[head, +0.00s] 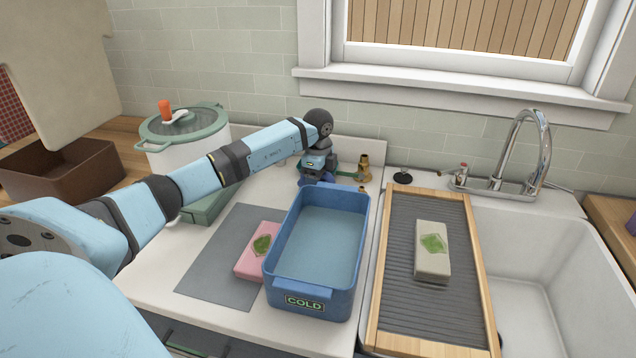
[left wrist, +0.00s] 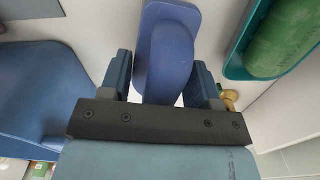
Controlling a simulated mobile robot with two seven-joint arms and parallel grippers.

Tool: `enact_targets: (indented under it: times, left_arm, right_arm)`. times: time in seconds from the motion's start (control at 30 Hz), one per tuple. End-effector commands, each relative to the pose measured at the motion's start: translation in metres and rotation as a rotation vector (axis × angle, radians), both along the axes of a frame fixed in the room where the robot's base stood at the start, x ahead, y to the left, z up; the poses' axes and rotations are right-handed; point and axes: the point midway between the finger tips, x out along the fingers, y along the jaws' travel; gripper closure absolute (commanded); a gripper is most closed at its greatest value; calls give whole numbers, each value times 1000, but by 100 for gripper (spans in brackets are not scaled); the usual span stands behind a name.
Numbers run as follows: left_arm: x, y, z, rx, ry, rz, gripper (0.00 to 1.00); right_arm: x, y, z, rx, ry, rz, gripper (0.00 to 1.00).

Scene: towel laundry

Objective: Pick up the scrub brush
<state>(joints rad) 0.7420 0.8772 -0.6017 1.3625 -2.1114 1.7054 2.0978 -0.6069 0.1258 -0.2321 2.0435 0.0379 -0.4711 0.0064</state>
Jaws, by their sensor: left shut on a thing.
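The scrub brush shows in the left wrist view as a blue-violet body with a rounded handle (left wrist: 168,55). It sits between the two blue fingers of my left gripper (left wrist: 160,78), which is shut on it. In the head view my left gripper (head: 317,168) is low behind the far end of the blue tub. The brush is mostly hidden there by the gripper and tub, and its bristles cannot be seen. I cannot tell whether the brush still touches the counter. My right gripper is not in view.
The blue tub marked COLD (head: 360,235) stands close in front of the gripper. Brass taps (head: 363,168) are just right of it. A pink block (head: 252,262) lies on a grey mat (head: 212,272). A ribbed wooden-framed board (head: 398,290) borders the sink (head: 545,275). A lidded pot (head: 190,150) stands left.

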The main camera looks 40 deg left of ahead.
Motion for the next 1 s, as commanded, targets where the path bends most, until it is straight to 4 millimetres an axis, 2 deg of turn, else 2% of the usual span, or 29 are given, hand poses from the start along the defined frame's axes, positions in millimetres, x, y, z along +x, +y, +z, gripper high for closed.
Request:
enact_targets:
  times: [0.17,0.37,0.47,0.8,1.0]
  left_arm:
    - [0,0,6,0,-1,0,70]
    - [1,0,31,1,-4,0,70]
    - [1,0,54,1,-5,0,70]
    - [1,0,151,1,-5,0,70]
    - [1,0,186,-1,-3,0,70]
  right_arm:
    - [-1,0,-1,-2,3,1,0]
    - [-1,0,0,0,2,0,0]
    - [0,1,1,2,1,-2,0]
    - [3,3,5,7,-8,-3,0]
    - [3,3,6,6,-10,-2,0]
